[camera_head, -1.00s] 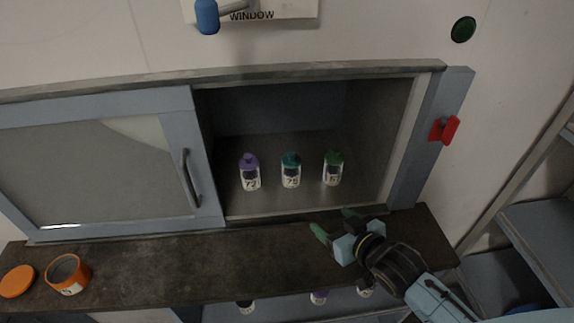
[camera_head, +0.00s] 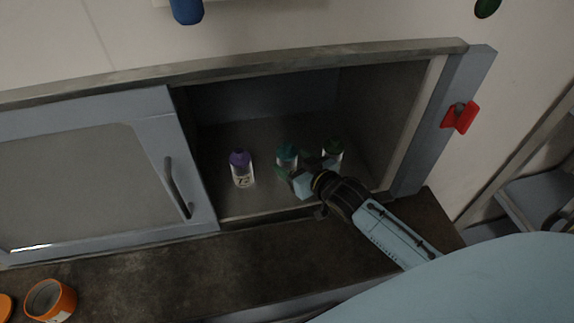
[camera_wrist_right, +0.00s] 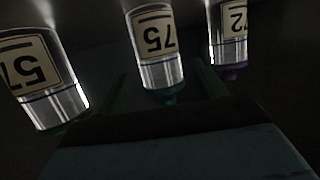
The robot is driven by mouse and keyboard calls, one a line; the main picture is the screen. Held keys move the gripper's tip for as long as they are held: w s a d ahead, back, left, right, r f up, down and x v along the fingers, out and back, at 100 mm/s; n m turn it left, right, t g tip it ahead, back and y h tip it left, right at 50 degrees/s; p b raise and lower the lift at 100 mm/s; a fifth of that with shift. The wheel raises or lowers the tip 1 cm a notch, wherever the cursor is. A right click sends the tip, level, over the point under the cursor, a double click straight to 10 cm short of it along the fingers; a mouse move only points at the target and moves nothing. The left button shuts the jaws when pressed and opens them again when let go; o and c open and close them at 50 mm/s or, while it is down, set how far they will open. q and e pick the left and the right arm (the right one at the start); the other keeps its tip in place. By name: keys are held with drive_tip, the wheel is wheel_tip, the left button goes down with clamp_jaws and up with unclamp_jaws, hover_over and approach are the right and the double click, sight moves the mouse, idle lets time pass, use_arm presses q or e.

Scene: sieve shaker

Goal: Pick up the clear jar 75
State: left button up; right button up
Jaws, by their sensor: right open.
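The clear jar 75 (camera_head: 287,152), with a teal lid, stands upright in the open cabinet, between two other jars. In the right wrist view jar 75 (camera_wrist_right: 154,45) appears upside down, with its lid between my two fingers. My right gripper (camera_head: 305,165) is open at the jar's front; it hides the jar's lower part in the head view. The fingers (camera_wrist_right: 167,95) look dark and are spread to either side of the lid; contact cannot be told. My left gripper is not in view.
A purple-lidded jar 72 (camera_head: 241,170) stands left of jar 75, and a green-lidded jar (camera_head: 333,150) stands close on the right. The sliding door (camera_head: 90,185) covers the cabinet's left side. An orange open container (camera_head: 50,299) sits on the dark ledge (camera_head: 235,262).

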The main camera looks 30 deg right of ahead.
sight(283, 154)
drive_tip(key=shift+x, duration=2.25)
drive_tip(key=shift+w+a, duration=0.1)
drive_tip(key=shift+w, duration=0.25)
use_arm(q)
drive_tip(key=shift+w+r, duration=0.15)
use_arm(e)
drive_tip(key=c, duration=1.1)
